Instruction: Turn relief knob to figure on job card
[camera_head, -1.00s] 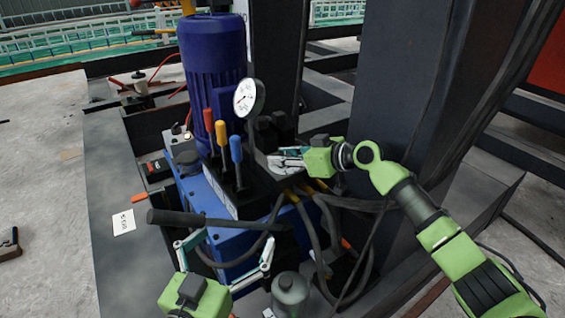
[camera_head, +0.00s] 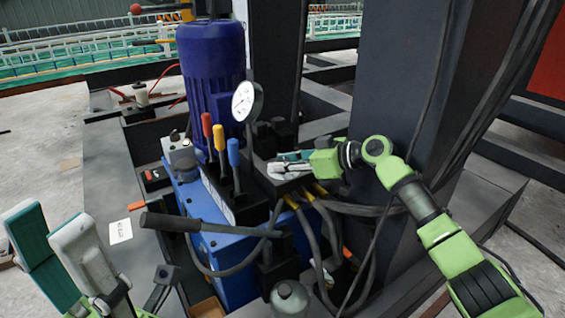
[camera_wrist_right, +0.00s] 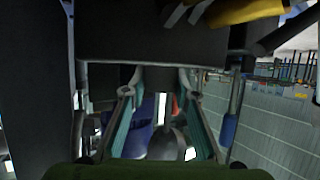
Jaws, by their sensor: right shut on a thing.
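My right gripper (camera_head: 277,170) reaches in from the right to the dark valve block beside the pump's levers. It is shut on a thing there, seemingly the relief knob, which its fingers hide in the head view. In the right wrist view a dark rounded part (camera_wrist_right: 168,142) shows between the two fingers. The job card (camera_head: 121,231), white with small unreadable print, lies on the grey surface left of the pump. The round white pressure gauge (camera_head: 246,102) stands above the block; its figures are too small to read. My left gripper (camera_head: 50,222) is open and empty at the lower left, near the camera.
The blue motor (camera_head: 211,70) stands behind red, yellow and blue levers (camera_head: 234,152). A black pump handle (camera_head: 185,222) sticks out leftward in front. Hoses (camera_head: 318,225) hang below the block. A steel column (camera_head: 385,90) rises close behind my right arm.

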